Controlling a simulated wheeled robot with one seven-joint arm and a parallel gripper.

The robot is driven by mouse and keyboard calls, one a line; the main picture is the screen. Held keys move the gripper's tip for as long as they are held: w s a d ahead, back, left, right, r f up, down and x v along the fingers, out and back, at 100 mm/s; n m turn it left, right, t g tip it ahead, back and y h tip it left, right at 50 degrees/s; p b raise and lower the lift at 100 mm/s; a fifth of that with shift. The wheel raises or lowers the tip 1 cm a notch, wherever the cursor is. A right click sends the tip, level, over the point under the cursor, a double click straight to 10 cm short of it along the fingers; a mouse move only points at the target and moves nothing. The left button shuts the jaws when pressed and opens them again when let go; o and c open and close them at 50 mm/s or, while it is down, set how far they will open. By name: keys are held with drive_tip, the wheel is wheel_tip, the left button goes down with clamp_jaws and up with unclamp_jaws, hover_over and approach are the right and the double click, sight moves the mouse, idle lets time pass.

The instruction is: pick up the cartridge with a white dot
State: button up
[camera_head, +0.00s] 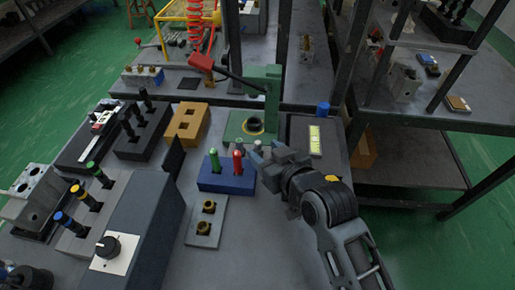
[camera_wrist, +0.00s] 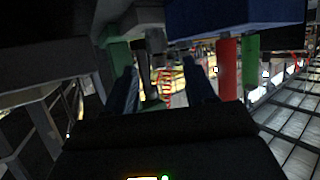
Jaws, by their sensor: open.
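A red cartridge (camera_head: 238,163) and a green cartridge (camera_head: 214,160) stand upright in a blue block (camera_head: 226,181). In the wrist view, which looks upside down, the red cartridge (camera_wrist: 228,68) and green cartridge (camera_wrist: 250,62) hang from the blue block (camera_wrist: 235,18). A small white mark shows at the red cartridge's edge; I cannot tell if it is a dot on it. My gripper (camera_head: 262,152) is just right of the red cartridge in the head view. In the wrist view its fingers (camera_wrist: 165,80) are apart, with nothing clearly held between them.
A green fixture (camera_head: 268,95) stands behind the blue block. An orange block (camera_head: 187,124) and a black block (camera_head: 143,133) with black cartridges are to the left. A grey plate (camera_head: 206,222) with brass fittings lies in front. A control box with a knob (camera_head: 108,247) is front left.

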sight(260, 147)
drive_tip(key=x, duration=0.3)
drive_tip(key=shift+w, duration=0.15)
clamp_jaws()
idle(0.4)
